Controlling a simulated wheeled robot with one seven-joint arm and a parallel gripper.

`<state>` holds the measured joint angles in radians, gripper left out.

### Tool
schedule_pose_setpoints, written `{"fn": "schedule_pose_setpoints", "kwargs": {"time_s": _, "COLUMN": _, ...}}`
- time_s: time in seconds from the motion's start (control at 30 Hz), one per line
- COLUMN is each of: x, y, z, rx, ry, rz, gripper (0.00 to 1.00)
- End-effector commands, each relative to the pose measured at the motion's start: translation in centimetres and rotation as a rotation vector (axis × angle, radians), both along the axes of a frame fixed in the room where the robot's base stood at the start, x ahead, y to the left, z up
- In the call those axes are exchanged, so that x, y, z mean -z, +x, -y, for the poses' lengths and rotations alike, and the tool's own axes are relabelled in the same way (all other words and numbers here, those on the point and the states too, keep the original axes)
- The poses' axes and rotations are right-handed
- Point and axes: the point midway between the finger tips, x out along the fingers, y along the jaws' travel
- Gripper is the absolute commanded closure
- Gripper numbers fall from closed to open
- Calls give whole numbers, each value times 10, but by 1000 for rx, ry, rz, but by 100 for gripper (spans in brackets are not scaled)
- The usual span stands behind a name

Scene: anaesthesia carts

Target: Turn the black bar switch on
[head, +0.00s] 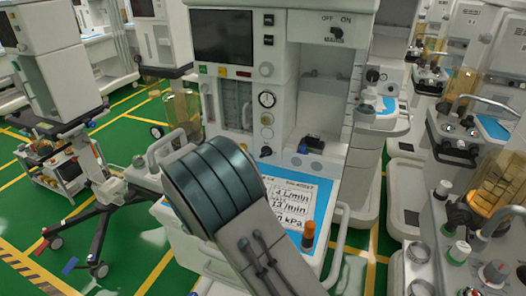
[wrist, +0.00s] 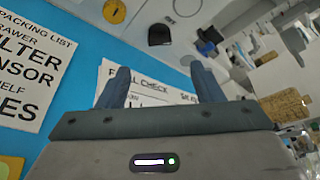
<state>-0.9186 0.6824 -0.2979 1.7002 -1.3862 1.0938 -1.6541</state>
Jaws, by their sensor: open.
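The black bar switch (head: 336,34) is on the upper right front of the central white anaesthesia cart (head: 330,75), below the printed words OFF and ON. It is too small to tell clearly which word its bar points to. My gripper (wrist: 162,82) shows in the wrist view with its two fingers apart and nothing between them. It is over the blue work surface (wrist: 78,62) with printed sheets. The switch cannot be made out in the wrist view. In the head view my arm covers part of the cart's front, and my gripper cannot be made out.
A dark screen (head: 222,37) is left of the switch. The cart's blue top holds a printed sheet (head: 292,200) and an orange-capped bottle (head: 308,235). A black object (head: 311,143) is in the open recess. Other carts crowd the right; a wheeled stand (head: 75,200) is left.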

Motion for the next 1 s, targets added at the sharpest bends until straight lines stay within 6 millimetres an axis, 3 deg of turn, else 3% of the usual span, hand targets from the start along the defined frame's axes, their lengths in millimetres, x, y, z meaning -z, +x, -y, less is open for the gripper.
{"fn": "schedule_pose_setpoints", "kwargs": {"time_s": 0.4, "x": 24, "y": 64, "z": 52, "rx": 3, "ry": 0, "rz": -1, "gripper": 40}}
{"fn": "schedule_pose_setpoints", "kwargs": {"time_s": 0.6, "x": 32, "y": 86, "z": 70, "rx": 4, "ry": 0, "rz": 0, "gripper": 40}}
{"fn": "schedule_pose_setpoints", "kwargs": {"time_s": 1.0, "x": 35, "y": 96, "z": 77, "rx": 3, "ry": 1, "rz": -1, "gripper": 40}}
